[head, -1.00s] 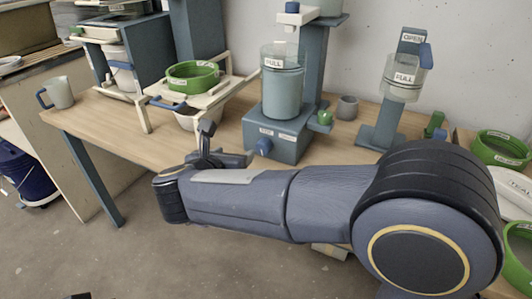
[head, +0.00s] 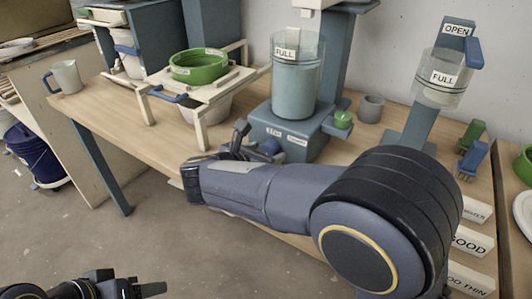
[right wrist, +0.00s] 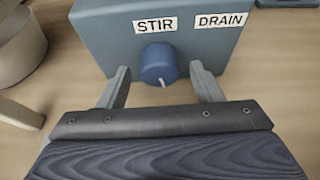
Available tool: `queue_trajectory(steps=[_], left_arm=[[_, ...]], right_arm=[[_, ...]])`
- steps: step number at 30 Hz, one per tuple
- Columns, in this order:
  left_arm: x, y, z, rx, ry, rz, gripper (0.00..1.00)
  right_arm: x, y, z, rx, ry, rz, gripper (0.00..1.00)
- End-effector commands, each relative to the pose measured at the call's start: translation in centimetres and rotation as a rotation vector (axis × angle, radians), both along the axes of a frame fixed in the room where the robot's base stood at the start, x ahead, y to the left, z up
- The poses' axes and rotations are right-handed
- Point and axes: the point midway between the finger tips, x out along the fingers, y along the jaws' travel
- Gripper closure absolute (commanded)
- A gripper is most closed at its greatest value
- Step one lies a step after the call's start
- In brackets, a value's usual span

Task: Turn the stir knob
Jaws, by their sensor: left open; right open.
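The stir knob is a blue round knob (right wrist: 158,65) with a pale pointer mark, on the front of the grey-blue mixer base (right wrist: 95,35) below the STIR label. In the head view the knob (head: 269,146) shows just beyond my right gripper (head: 245,140). In the right wrist view my right gripper (right wrist: 160,82) is open, its fingers on either side of the knob with gaps on both sides. I cannot tell how far the tips reach along it. My left gripper (head: 130,284) is open and empty at the lower left, away from the table.
A clear FULL container (head: 297,85) stands on the mixer base, with a green button (head: 343,120) at its right. A green sieve (head: 198,66) on a frame, a grey cup (head: 371,108) and a mug (head: 65,77) are nearby. A second FULL vessel (head: 441,77) stands right.

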Motion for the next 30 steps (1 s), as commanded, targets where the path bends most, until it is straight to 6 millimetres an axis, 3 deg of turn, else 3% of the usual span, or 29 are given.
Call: queue_trajectory(steps=[11, 21, 30], left_arm=[[0.00, -0.01, -0.09, 0.000, 0.000, 0.000, 0.41], [0.00, -0.01, -0.09, 0.000, 0.000, 0.000, 0.41], [0.00, 0.00, 0.58, 0.000, 0.000, 0.000, 0.41]], right_arm=[[0.61, -0.43, -0.27, -0.001, 0.000, 0.001, 0.41], [0.59, -0.42, -0.27, 0.000, 0.000, 0.001, 0.85], [0.63, -0.41, -0.07, -0.034, 0.026, 0.001, 0.85]])
